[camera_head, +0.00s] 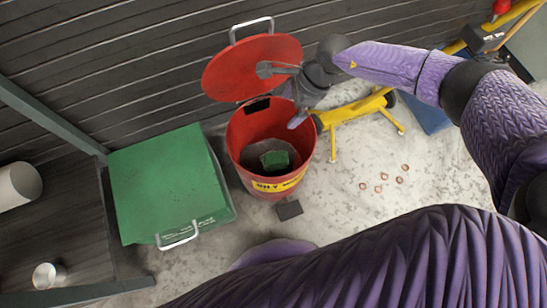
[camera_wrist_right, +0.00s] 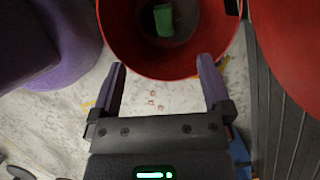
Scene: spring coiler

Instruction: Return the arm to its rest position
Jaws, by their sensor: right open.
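My right gripper (camera_head: 292,105) is over the back rim of the open red bin (camera_head: 235,150) in the head view. Its two fingers are spread with nothing between them in the right wrist view (camera_wrist_right: 162,68). My right arm reaches in from the right, above the floor. A green block (camera_head: 275,159) lies on the bottom of the bin, apart from the gripper; it also shows in the right wrist view (camera_wrist_right: 163,20). My left gripper is not in view.
The bin's red lid (camera_head: 235,72) stands raised behind it. A green box (camera_head: 165,180) with a handle stands to the left. A yellow stand (camera_head: 350,114) is right of the bin. Several small copper-coloured rings (camera_head: 378,189) lie on the otherwise bare floor there.

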